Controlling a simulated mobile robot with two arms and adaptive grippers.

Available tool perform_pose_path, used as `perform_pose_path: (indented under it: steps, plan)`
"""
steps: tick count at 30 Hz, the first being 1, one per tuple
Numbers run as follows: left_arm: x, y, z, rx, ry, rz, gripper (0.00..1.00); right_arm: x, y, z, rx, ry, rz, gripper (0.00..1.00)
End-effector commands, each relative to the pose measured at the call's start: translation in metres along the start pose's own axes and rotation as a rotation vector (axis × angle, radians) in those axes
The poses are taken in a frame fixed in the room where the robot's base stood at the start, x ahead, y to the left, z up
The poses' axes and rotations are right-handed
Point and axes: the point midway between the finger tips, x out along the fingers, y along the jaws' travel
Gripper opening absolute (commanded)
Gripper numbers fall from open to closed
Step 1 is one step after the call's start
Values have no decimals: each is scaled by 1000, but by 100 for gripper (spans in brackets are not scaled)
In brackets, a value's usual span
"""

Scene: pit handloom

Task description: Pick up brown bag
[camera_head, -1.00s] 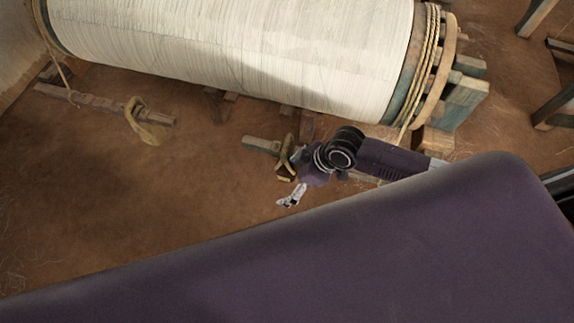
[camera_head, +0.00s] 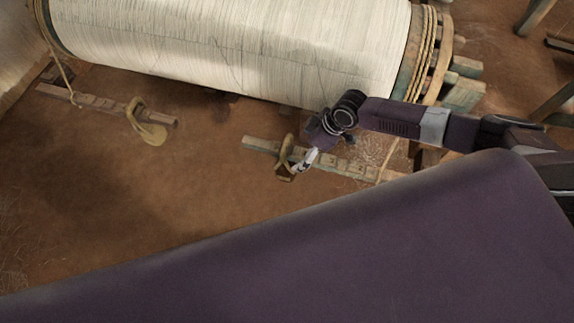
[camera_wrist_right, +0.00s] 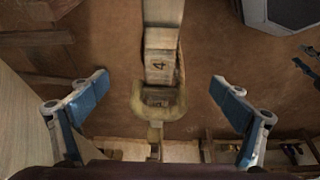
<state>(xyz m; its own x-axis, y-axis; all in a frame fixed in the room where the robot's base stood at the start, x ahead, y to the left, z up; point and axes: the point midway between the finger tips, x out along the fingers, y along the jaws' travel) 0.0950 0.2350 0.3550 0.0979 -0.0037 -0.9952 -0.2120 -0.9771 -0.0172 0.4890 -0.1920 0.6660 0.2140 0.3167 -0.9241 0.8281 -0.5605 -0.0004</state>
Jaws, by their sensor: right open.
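A tan-brown looped thing (camera_head: 284,168), possibly the brown bag, hangs around a wooden bar on the floor, below the middle of the roll. In the right wrist view it is a U-shaped band (camera_wrist_right: 158,112) across a bar marked "4". My right gripper (camera_head: 304,160) is close beside the loop in the head view. In the wrist view its blue-padded fingers (camera_wrist_right: 160,84) are spread wide, one on each side of the loop, without touching it. A similar loop (camera_head: 150,130) lies farther left. My left gripper is not in view.
A large roll of white warp thread (camera_head: 240,45) fills the top of the head view, with rope around its right end. Wooden bars (camera_head: 370,170) lie on the brown floor. The floor at left (camera_head: 110,210) is clear.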

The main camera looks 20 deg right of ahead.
Motion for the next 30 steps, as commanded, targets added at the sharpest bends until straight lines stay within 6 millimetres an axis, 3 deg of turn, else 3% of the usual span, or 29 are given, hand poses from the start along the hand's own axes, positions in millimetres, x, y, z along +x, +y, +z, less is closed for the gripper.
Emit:
perform_pose_path:
  steps: [9, 21, 30]
  plan:
    - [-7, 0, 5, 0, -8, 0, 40, 18, -1, -49, -2, 2, -1, 92]
    - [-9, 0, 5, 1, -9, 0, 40, 30, 0, -44, -1, -1, 0, 92]
    - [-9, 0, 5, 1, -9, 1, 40, 30, 0, -44, 0, 0, 0, 60]
